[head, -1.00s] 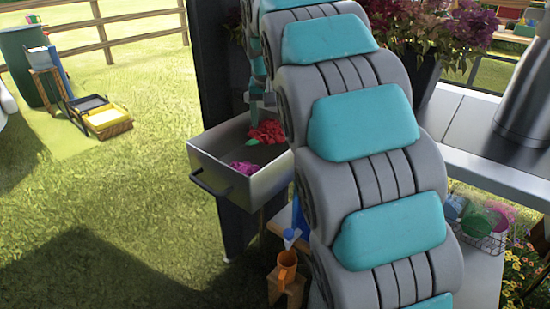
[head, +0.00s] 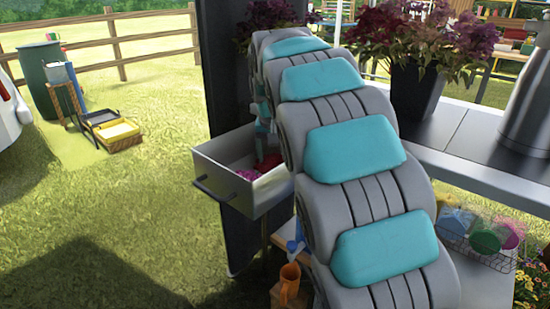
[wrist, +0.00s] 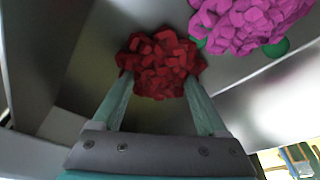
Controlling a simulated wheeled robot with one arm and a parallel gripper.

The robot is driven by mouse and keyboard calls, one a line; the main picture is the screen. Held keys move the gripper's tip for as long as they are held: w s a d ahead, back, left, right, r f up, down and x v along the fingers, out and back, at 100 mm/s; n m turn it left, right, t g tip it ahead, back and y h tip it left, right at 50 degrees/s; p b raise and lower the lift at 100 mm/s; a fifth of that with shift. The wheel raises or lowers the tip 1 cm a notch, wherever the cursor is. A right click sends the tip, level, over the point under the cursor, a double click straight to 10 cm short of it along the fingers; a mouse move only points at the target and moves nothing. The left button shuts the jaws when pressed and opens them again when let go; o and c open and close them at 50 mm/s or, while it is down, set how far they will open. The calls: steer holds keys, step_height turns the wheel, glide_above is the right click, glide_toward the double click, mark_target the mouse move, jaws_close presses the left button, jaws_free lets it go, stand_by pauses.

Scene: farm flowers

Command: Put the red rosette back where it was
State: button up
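The red rosette (wrist: 160,64) sits between my two fingertips in the wrist view, with a finger against each side. My gripper (wrist: 160,85) is shut on it. In the head view my gripper (head: 265,140) reaches down into the open grey drawer (head: 262,198), and the red rosette (head: 268,163) shows partly behind the drawer's front and my arm. A magenta rosette (wrist: 250,20) with green leaves lies in the drawer beside the red one; it also shows in the head view (head: 248,174). I cannot tell whether the red rosette touches the drawer floor.
The drawer's metal walls (wrist: 275,90) stand close around my gripper. A counter (head: 470,135) with a dark flower pot (head: 415,95) and a metal can (head: 525,100) is on the right. An orange jug (head: 289,284) stands below the drawer.

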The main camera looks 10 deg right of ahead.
steer(key=o, duration=0.4)
steer(key=shift+c, duration=0.2)
steer(key=d+v, duration=0.1)
steer(key=v, duration=1.1)
steer(key=shift+a+r, duration=0.2)
steer(key=shift+a, duration=0.25)
